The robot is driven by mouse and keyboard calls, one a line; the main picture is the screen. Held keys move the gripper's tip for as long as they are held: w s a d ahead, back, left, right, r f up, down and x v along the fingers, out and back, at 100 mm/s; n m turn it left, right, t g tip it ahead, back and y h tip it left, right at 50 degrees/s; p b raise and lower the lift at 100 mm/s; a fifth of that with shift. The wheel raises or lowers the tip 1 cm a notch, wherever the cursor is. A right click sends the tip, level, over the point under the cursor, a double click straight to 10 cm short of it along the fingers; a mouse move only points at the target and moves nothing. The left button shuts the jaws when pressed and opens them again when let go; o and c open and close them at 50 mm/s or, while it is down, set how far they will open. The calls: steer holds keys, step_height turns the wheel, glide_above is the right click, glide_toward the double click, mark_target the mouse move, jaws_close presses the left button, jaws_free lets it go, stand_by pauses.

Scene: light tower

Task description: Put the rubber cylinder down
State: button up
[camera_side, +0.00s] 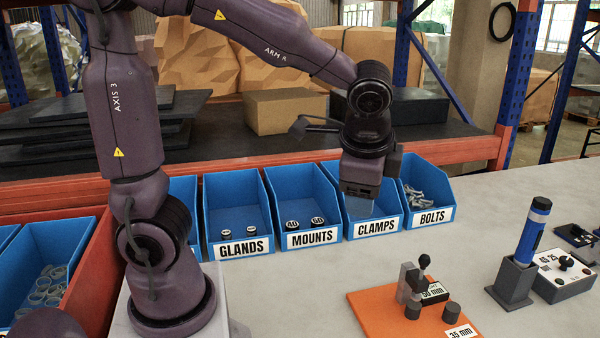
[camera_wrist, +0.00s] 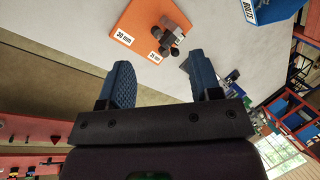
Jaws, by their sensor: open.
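My gripper (camera_side: 361,205) hangs above the CLAMPS bin in the side view, its fingers low near the bin opening and hard to make out against the blue. In the wrist view my gripper (camera_wrist: 164,80) has its two blue fingers spread apart, with nothing visible between them. Two short dark grey cylinders, the left one (camera_side: 412,310) and the right one (camera_side: 451,311), stand on the orange board (camera_side: 375,308) beside a grey clamp block. I cannot tell which is the rubber cylinder.
A row of blue bins includes GLANDS (camera_side: 235,190), CLAMPS (camera_side: 374,229) and BOLTS (camera_side: 432,215). A blue cylindrical tower (camera_side: 533,230) stands in a dark holder at right, next to a grey control box (camera_side: 565,280). The grey tabletop between bins and board is clear.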

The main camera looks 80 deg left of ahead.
steer(key=s+r+n+t+h, duration=0.3)
steer(key=s+n, duration=0.3)
steer(key=s, duration=0.4)
steer(key=shift+d+r+n+h, duration=0.35)
steer(key=shift+d+n+h, duration=0.05)
steer(key=shift+h, duration=0.1)
